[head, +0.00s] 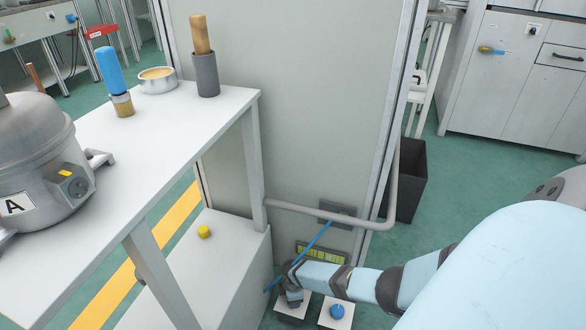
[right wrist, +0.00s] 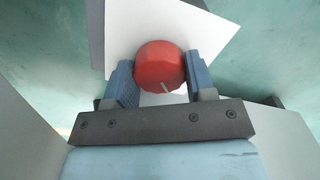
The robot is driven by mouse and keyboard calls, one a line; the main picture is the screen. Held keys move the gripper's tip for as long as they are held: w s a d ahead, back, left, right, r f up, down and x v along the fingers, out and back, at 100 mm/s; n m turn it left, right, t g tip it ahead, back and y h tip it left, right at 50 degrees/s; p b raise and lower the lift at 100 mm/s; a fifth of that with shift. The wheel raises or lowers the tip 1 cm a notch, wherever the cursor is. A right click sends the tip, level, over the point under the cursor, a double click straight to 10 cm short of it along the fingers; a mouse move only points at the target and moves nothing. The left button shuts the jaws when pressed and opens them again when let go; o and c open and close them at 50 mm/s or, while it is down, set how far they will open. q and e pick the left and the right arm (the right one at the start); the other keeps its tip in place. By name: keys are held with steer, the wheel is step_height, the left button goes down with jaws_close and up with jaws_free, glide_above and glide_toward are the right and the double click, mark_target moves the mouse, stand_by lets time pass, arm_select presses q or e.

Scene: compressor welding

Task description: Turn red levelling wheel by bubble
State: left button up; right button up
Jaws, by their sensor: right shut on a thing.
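The red levelling wheel (right wrist: 160,64) shows in the right wrist view as a round red knob with a short white mark on its near edge. It sits in front of a white plate (right wrist: 205,30). My right gripper (right wrist: 160,75) is shut on the wheel, one blue finger on each side. In the head view my right gripper (head: 291,297) is low by the floor, and the red wheel is hidden there. A yellow-green strip (head: 319,253), possibly the bubble level, is on the lower panel just above the arm. I cannot make out a bubble. My left gripper is not in view.
A blue knob (head: 337,311) on a white block stands right of my right gripper. A thin blue line (head: 318,236) slants down past it. A grey pipe (head: 330,215) crosses above. The white bench (head: 180,135) with a compressor (head: 38,160) is left; a dark bin (head: 408,180) is right.

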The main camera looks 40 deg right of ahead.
steer(key=shift+n, duration=1.2)
steer(key=o, duration=0.9)
steer(key=shift+o, duration=0.2)
